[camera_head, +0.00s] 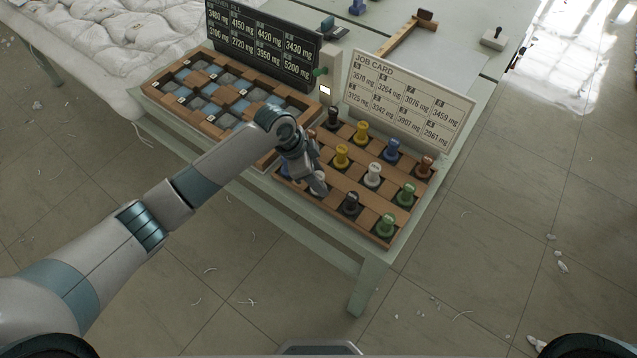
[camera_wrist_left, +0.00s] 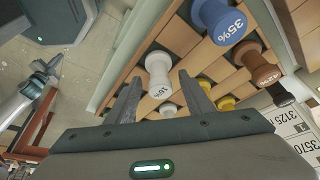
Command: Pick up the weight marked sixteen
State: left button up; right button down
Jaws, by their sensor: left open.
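A white weight (camera_wrist_left: 158,68) is in the wooden rack in the left wrist view, and its sideways mark looks like 16%. My left gripper (camera_wrist_left: 162,98) is open, with one finger on either side of the space in front of this weight. The fingers do not visibly close on it. In the head view my left gripper (camera_head: 316,178) reaches down over the near left part of the weight rack (camera_head: 330,209). A white weight (camera_head: 319,184) shows by its fingertips, partly hidden. My right gripper is not in view.
A blue weight (camera_wrist_left: 222,22) marked 35% and a brown weight (camera_wrist_left: 262,70) stand nearby. Another white weight (camera_head: 373,173), a yellow weight (camera_head: 341,156) and a black weight (camera_head: 350,203) share the rack. A job card board (camera_head: 408,100) stands behind; a compartment tray (camera_head: 205,92) lies left.

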aim_at(321, 177)
pick_arm(q)
grip_shut()
jog(key=shift+r, duration=0.1)
jog(key=shift+r+b, duration=0.35)
jog(key=shift+r, duration=0.1)
jog(key=r, duration=0.1)
jog(key=r+b, duration=0.1)
jog(key=r, duration=0.1)
jog(key=shift+s+d+r+b, duration=0.15)
jog(key=shift+s+d+b, duration=0.15)
jog(key=shift+d, duration=0.05)
jog(key=s+d+r+b, duration=0.3)
jog(key=s+d+r, duration=0.3)
jog(key=s+d, duration=0.1)
jog(key=shift+s+d+r, duration=0.15)
jog(key=shift+s+r, duration=0.2)
jog(key=shift+s, duration=0.15)
